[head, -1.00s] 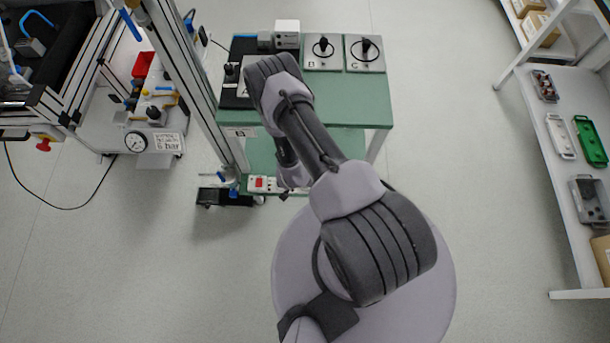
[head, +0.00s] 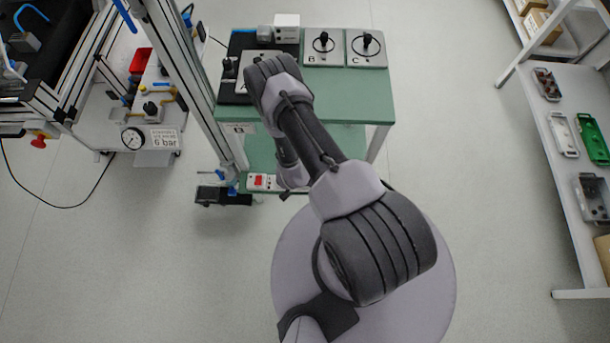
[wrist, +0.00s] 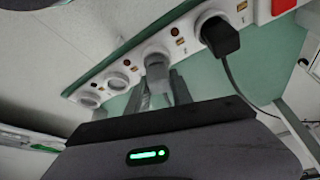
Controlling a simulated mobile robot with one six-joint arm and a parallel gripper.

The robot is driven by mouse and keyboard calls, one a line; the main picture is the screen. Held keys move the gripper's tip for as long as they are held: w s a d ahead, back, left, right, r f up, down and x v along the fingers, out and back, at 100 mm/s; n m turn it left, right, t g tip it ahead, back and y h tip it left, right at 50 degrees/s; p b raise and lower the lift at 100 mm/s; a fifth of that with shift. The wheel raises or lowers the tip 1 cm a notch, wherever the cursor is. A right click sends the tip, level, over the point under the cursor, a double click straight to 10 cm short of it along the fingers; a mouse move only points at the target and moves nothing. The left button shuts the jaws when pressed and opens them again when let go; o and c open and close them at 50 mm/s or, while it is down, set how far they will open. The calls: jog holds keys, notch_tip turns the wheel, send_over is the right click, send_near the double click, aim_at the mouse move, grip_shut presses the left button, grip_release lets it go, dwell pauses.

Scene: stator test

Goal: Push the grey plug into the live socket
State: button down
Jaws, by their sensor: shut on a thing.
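In the wrist view a white socket strip (wrist: 122,72) runs diagonally along a green edge. My gripper (wrist: 160,92) points up at it, its two fingers shut on the grey plug (wrist: 157,66). The plug is at a socket in the middle of the strip; I cannot tell how deep it sits. A black plug (wrist: 220,36) with a cable fills the socket to its right. Round sockets to the left (wrist: 117,81) are empty. Small coloured marks sit beside the sockets; which socket is live is unclear. In the head view my arm hides the gripper and grey plug.
A red switch (wrist: 262,10) is at the strip's right end; it also shows in the head view (head: 258,181). The strip is on the lower shelf of the green table (head: 340,108). An aluminium post (head: 190,80) stands close left. Floor to the right is clear.

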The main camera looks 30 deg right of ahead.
jog(key=shift+f+b, duration=0.5)
jog(key=shift+f, duration=0.05)
dwell(0.4)
jog(key=c, duration=1.1)
grip_release()
jog(key=shift+o, duration=0.2)
jog(key=p+v, duration=0.7)
jog(key=v, duration=1)
jog(key=shift+r, duration=0.25)
jog(key=shift+a, duration=0.1)
